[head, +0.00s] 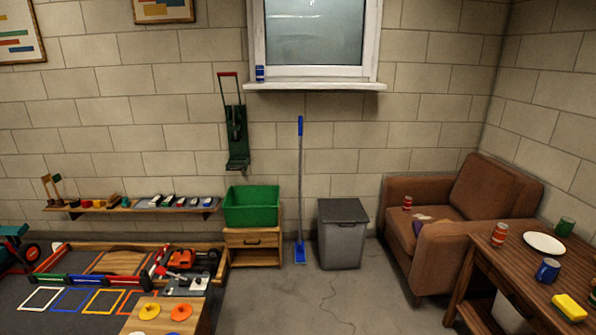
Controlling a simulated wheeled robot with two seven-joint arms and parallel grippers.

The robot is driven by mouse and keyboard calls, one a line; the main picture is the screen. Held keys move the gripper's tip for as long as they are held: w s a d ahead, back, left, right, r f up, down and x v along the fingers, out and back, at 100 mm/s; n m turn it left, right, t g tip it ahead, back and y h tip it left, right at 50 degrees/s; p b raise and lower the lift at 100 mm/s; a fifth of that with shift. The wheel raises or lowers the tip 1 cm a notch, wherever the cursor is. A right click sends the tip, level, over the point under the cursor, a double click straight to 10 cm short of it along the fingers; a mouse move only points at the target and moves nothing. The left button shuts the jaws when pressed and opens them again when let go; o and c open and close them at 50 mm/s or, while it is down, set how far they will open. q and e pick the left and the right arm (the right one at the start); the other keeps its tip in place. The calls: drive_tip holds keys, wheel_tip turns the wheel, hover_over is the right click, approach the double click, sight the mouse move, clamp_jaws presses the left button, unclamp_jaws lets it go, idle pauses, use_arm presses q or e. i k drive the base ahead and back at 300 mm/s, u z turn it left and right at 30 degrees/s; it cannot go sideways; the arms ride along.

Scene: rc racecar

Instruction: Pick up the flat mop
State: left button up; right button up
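The flat mop (300,190) stands upright against the far block wall in the head view, below the window's left part. It has a thin pole, a blue grip at the top and a blue flat head on the floor. It stands between the wooden cabinet and the grey bin, apart from both as far as I can see. Neither of my grippers shows in this view.
A grey lidded bin (343,233) stands right of the mop; a wooden cabinet (254,247) with a green crate (251,206) stands left. A brown armchair (445,220) and wooden table (485,275) fill the right. The middle floor (300,305) is open, with a thin cord-like line.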

sight(300, 257)
drive_tip(key=u, duration=0.05)
drive_tip(key=i, duration=2.25)
drive_tip(key=u, duration=0.45)
drive_tip(key=i, duration=1.65)
drive_tip(key=u, duration=0.2)
